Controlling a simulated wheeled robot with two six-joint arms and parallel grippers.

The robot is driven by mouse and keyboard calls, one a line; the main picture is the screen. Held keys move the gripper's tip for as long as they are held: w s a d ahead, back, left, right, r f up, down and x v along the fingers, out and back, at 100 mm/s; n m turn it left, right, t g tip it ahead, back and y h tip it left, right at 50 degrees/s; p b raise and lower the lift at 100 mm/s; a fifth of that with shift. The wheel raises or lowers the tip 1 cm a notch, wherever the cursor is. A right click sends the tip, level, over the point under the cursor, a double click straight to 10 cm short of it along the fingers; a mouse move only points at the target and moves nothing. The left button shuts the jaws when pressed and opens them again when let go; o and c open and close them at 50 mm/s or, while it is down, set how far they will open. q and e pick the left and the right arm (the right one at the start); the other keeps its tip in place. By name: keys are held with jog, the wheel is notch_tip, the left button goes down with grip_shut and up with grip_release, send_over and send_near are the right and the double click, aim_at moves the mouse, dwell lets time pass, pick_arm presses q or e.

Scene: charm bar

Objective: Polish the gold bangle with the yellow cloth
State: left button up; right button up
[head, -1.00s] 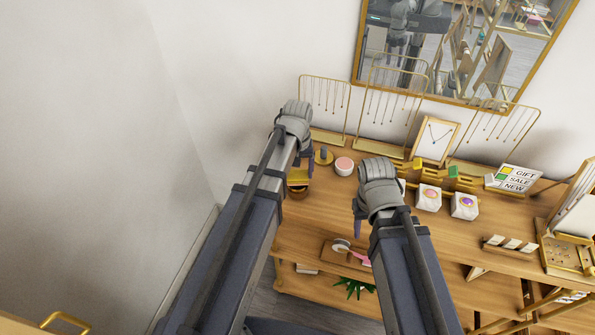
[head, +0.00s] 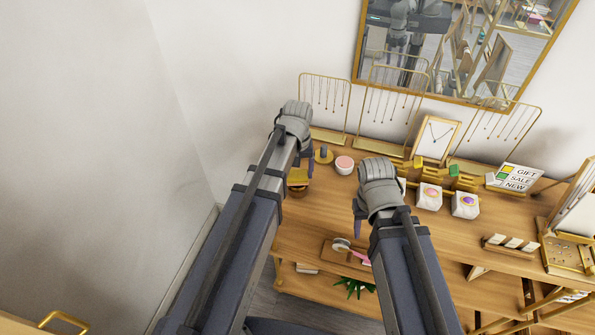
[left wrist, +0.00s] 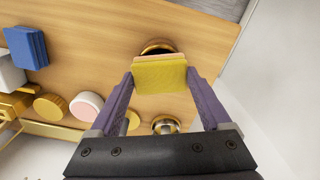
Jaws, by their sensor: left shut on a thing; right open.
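The yellow cloth (left wrist: 160,76), a flat folded pad, is between the fingers of my left gripper (left wrist: 160,88). It also shows in the head view (head: 298,174), at the left end of the wooden table. A gold ring-like rim with a dark inside (left wrist: 158,47), which looks like the gold bangle, shows just beyond the cloth and is partly hidden by it. I cannot tell whether cloth and rim touch. My left gripper is shut on the cloth. My right gripper (head: 360,226) is open and empty over the table, right of the left one.
A pink-topped white jar (head: 344,165) and necklace stands (head: 325,105) are behind the grippers. White ring boxes (head: 428,198) stand right of my right gripper. A blue pad (left wrist: 27,47) lies left in the wrist view. The wall is close on the left.

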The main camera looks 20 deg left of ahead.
pick_arm(q)
jog(key=shift+f, duration=0.1)
jog(key=shift+w+a, duration=0.2)
jog(key=shift+w, duration=0.5)
jog(key=shift+s, duration=0.15)
jog(key=shift+s+d, duration=0.25)
jog(key=shift+s, duration=0.4)
jog(key=shift+s+d, duration=0.2)
jog(key=shift+s, duration=0.45)
jog(key=shift+w, duration=0.1)
jog(key=shift+w+a, duration=0.25)
jog(key=shift+w, duration=0.4)
jog(key=shift+w+a, duration=0.2)
jog(key=shift+w, duration=0.45)
